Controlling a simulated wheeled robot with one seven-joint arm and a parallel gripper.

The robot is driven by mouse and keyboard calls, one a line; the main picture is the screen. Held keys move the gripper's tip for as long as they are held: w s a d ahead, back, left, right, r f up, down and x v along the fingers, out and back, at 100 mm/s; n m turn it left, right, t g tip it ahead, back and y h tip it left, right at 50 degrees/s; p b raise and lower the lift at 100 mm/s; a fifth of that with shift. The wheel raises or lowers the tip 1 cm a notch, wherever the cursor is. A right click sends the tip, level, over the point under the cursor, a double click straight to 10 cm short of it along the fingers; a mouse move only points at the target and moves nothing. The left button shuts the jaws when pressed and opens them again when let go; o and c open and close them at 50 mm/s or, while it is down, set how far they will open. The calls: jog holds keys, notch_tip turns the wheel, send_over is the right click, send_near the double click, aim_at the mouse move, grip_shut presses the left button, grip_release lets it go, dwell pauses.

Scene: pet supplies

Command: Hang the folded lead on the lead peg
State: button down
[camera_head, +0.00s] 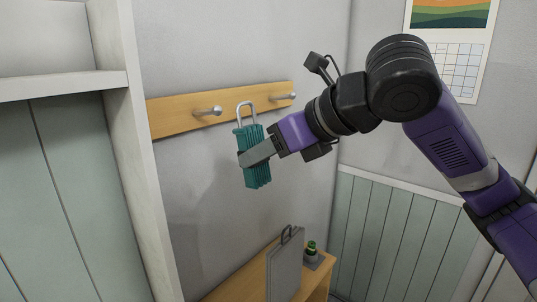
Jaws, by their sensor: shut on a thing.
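The folded lead (258,178) is a teal pleated bundle with a grey metal loop at its top. My gripper (253,154) is shut on the bundle from the right and holds it upright in the air. A wooden rail (167,118) on the wall carries two metal pegs, a left peg (208,111) and a right peg (284,97). The loop appears in front of the rail, between the two pegs in the picture. I cannot tell how far it is from the wall. The gripper hides part of the bundle's middle.
A white shelf unit (137,165) stands at the left. Below is a wooden table (246,277) with a grey upright panel with a dark handle (285,266) and a small green-and-black item (311,247). A calendar (458,69) hangs on the right wall.

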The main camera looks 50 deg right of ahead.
aim_at(241, 133)
jog(key=w+f, duration=0.2)
jog(key=w, duration=1)
jog(key=shift+b, duration=0.3)
dwell(0.9)
dwell(0.7)
jog(key=c, duration=0.6)
grip_release()
jog(key=shift+s, duration=0.15)
jog(key=b+v, duration=0.1)
jog(key=v, duration=0.6)
jog(key=shift+s+r, duration=0.2)
jog(key=shift+r, duration=0.05)
